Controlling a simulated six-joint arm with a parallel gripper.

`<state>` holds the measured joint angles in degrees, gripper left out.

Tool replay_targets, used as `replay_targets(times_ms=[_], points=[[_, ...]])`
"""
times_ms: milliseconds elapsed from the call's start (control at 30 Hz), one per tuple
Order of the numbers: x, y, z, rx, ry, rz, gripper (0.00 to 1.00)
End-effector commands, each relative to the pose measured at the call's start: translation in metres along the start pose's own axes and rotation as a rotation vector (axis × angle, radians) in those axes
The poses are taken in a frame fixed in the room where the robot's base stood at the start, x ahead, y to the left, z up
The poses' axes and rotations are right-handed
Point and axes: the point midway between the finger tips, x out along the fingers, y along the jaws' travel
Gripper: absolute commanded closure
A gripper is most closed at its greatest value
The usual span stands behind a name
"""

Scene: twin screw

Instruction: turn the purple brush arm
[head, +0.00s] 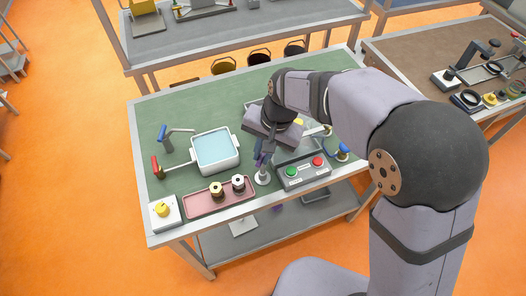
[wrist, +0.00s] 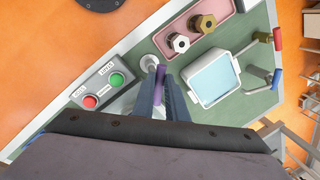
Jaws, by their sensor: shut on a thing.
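The purple brush arm (wrist: 160,74) shows as a short purple bar between my fingers in the wrist view. My gripper (wrist: 159,84) is shut on the purple brush arm. In the head view my gripper (head: 263,157) points down just above the white base, and its fingers hide most of the brush arm.
A control box (head: 304,172) with green and red buttons stands close on the right. A pink tray (head: 205,207) with two spools and a white basin (head: 215,151) of pale blue are left. Red (head: 157,165) and blue (head: 166,138) handles stand beyond. The green table's back left is clear.

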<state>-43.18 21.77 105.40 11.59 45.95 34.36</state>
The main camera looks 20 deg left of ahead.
Motion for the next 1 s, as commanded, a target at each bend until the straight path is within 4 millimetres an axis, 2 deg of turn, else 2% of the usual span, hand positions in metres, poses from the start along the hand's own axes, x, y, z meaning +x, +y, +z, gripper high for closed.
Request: replay_targets(times_ms=[233,267,300,333,733,1000], points=[[-0.002,-0.002,-0.002,0.007,0.006,-0.007,1.0],[-0.002,-0.002,-0.002,0.007,0.006,-0.007,0.83],[-0.002,-0.002,-0.002,0.006,0.006,-0.006,0.73],[-0.002,-0.002,-0.002,0.006,0.005,-0.006,0.69],[-0.005,-0.001,-0.002,0.003,0.004,-0.005,0.69],[-0.036,-0.001,-0.002,0.002,0.007,-0.007,0.69]])
